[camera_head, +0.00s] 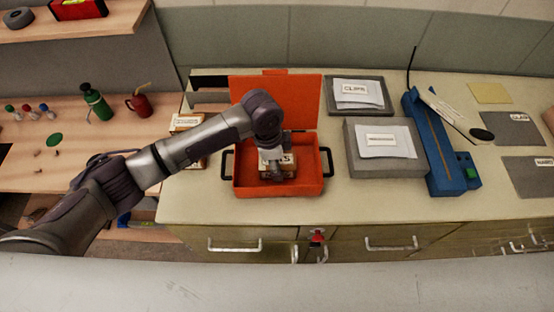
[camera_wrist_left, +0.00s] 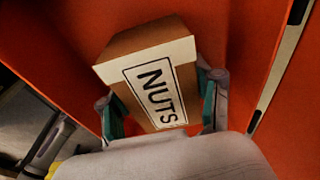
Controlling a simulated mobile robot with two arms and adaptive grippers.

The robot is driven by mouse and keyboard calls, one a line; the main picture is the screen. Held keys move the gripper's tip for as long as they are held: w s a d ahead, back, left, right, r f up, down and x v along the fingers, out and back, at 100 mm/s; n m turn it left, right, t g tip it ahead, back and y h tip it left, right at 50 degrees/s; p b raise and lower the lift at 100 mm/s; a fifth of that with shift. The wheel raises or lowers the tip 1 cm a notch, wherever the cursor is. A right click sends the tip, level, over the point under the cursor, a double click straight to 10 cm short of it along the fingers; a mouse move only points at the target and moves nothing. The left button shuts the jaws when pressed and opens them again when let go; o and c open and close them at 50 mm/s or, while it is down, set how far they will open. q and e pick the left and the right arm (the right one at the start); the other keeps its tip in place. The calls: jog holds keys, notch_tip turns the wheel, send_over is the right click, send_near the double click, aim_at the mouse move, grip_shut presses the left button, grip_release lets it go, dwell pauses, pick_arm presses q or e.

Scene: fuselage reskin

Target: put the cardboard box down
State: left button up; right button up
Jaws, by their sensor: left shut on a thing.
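The cardboard box (camera_wrist_left: 140,50) is brown with a white label reading NUTS. In the left wrist view it sits between the two fingers of my left gripper (camera_wrist_left: 162,105), which is shut on it. In the head view the cardboard box (camera_head: 286,164) is mostly hidden by my left gripper (camera_head: 278,172). Both are at the middle of an open orange case (camera_head: 309,184), over or inside its tray. I cannot tell whether the box touches the case floor. My right gripper does not show.
The case's raised lid (camera_head: 300,95) stands behind it. Another small labelled box (camera_head: 187,124) is left of the case. Grey boxes with white packets (camera_head: 388,140) and a blue sealer-like device (camera_head: 440,160) are to the right. The counter front edge (camera_head: 400,208) is clear.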

pick_arm(q)
jog(key=o, duration=1.6)
jog(key=shift+f, duration=0.1)
jog(key=shift+c, duration=0.2)
jog(key=r, duration=0.4)
jog(key=a+r+b, duration=0.1)
jog(key=r, duration=0.3)
jog(key=r+b, duration=0.1)
jog(key=r, duration=0.3)
jog(key=shift+a+r, duration=0.1)
jog(key=shift+a, duration=0.25)
